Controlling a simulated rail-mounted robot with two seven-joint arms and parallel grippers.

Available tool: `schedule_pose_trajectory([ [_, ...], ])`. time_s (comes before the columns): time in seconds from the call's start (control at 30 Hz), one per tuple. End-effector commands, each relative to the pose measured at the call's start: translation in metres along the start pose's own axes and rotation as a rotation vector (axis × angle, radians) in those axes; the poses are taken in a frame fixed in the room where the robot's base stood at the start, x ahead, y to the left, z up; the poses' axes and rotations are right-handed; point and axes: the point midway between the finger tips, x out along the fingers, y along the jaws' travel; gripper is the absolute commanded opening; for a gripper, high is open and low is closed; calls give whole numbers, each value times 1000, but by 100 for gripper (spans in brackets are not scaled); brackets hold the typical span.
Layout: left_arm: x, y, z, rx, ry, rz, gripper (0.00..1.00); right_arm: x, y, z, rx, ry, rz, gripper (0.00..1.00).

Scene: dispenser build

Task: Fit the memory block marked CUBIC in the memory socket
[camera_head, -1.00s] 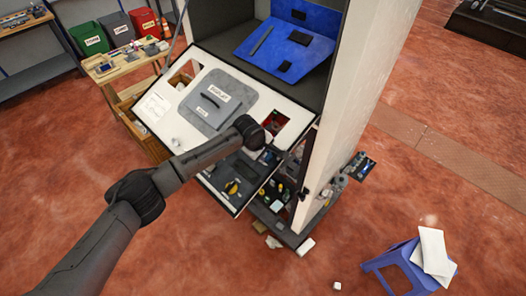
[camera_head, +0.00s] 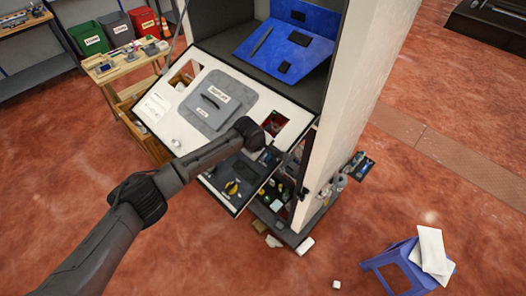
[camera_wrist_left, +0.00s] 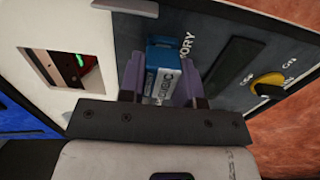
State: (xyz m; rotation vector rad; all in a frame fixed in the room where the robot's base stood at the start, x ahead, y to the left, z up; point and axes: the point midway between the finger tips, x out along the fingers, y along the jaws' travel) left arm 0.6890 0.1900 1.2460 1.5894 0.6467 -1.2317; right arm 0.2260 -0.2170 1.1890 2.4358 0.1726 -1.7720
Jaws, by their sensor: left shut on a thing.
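In the left wrist view, my left gripper (camera_wrist_left: 161,78) is shut on a blue memory block (camera_wrist_left: 165,56) with a white label reading CUBIC. The block sits between the two purple-grey fingers, in front of a dark panel (camera_wrist_left: 212,38) where the letters "ORY" show beside it. The memory socket is hidden behind the block and fingers; I cannot tell whether the block is in it. In the head view, my left arm reaches over the machine's sloped white panel (camera_head: 222,72), and its hand hides the block. My right gripper is not in view.
Right of the block is a dark raised bar (camera_wrist_left: 234,66) and a yellow ON/OFF knob (camera_wrist_left: 268,84). A square opening (camera_wrist_left: 68,68) lies to the left. A blue stool (camera_head: 398,262) stands at the right, and a wooden table (camera_head: 122,66) at the left.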

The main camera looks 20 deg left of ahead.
Motion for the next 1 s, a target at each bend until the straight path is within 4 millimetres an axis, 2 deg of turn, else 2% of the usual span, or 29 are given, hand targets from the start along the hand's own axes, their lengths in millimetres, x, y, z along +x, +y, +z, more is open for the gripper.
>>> schedule_pose_trajectory([
  [1.0,0,0,1,1,-1,0,3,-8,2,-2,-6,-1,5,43],
])
